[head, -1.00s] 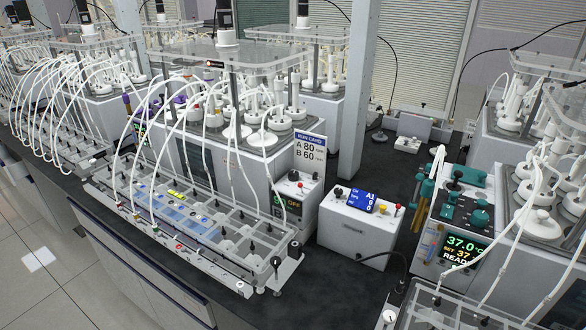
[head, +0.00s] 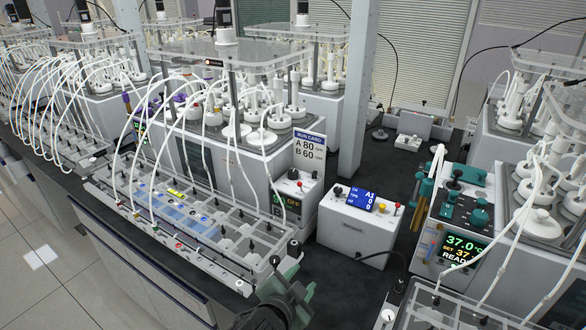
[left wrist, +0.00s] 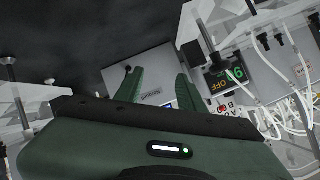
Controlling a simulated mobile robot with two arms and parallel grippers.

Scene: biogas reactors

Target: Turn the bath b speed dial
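The bath with the run card has a control panel with a black dial (head: 293,174), a red button and a display (head: 287,203) reading OFF. The display also shows in the left wrist view (left wrist: 222,80). I cannot tell which dial is bath b's. A white control box (head: 352,232) to its right carries a black knob (head: 338,192) and a blue screen (head: 361,199) showing A1 and zeros. My green left gripper (head: 296,285) is low in the head view, in front of the panel and apart from it. Its fingers (left wrist: 157,80) are spread and empty in the left wrist view.
The run card (head: 309,148) reads A 80, B 60. A clear-walled rack (head: 205,245) with tubes runs along the bench edge, close to my left gripper. Another unit (head: 460,245) reading 37.0 stands at right. Dark bench (head: 335,285) is free before the white box.

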